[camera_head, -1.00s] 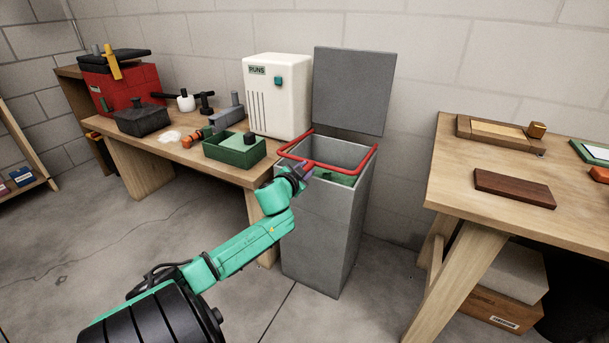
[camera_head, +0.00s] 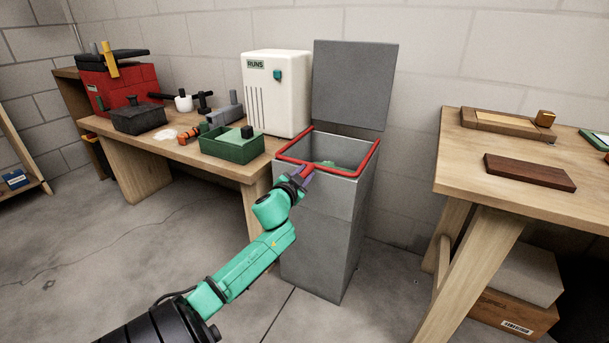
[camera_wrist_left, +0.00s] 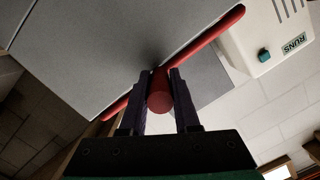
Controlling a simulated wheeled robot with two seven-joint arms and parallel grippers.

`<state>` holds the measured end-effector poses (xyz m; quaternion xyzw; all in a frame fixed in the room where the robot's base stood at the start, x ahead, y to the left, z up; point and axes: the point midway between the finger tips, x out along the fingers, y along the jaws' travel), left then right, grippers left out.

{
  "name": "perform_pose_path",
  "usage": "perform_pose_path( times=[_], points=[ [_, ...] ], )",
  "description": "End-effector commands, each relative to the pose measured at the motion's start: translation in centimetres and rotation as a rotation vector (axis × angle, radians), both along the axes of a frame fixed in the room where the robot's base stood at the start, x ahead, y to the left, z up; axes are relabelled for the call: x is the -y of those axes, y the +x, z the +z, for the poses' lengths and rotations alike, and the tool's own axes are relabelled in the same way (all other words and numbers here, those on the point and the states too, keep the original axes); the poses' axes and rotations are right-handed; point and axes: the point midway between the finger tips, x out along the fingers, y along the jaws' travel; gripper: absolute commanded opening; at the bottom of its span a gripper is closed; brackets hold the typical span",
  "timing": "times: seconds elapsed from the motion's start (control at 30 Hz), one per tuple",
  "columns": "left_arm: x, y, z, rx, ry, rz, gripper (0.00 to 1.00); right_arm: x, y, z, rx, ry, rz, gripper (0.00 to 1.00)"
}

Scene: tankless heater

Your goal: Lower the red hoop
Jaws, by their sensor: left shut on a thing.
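The red hoop (camera_head: 347,173) lies around the top rim of the grey bin (camera_head: 322,232), close to level with it in the head view. The bin's grey lid (camera_head: 352,84) stands upright behind it, and some green material (camera_head: 327,164) shows inside. My left gripper (camera_head: 305,172) is at the bin's near-left top edge, shut on the hoop's front handle. In the left wrist view the red handle (camera_wrist_left: 160,98) sits between the two dark fingers, and the hoop's bar (camera_wrist_left: 215,33) runs diagonally behind it. My right gripper is not in view.
A wooden bench at left holds a white heater (camera_head: 277,95), a green tray (camera_head: 232,149), a red box (camera_head: 122,85) and several tools. A wooden table (camera_head: 455,172) stands at right with a dark board (camera_head: 530,172). Bare floor lies in front of the bin.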

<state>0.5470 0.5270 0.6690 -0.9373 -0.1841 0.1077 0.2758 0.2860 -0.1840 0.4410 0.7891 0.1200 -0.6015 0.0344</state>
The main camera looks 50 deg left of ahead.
Motion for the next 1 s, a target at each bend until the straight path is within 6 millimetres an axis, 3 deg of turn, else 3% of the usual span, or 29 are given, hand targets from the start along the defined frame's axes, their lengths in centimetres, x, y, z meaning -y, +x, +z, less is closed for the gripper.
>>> perform_pose_path(
  times=[0.1, 0.13, 0.2, 0.63, 0.77, 1.0],
  points=[
    [0.2, 0.0, -0.6, -0.006, -0.007, -0.003, 0.00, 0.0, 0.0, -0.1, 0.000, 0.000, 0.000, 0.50],
    [0.2, 0.0, -0.6, -0.007, -0.008, -0.004, 0.34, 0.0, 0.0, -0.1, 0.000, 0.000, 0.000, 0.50],
    [0.2, 0.0, -0.6, -0.007, -0.008, -0.003, 0.59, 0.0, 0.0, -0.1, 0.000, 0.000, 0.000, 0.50],
    [0.5, -0.7, -0.3, -0.005, -0.007, -0.002, 0.59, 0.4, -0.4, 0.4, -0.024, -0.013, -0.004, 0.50],
    [1.3, -2.6, 0.1, -0.008, -0.007, -0.002, 0.59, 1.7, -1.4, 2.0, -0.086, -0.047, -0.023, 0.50],
    [3.5, -7.6, 0.6, -0.009, -0.010, -0.001, 0.59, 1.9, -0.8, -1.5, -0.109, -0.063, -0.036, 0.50]
  ],
)
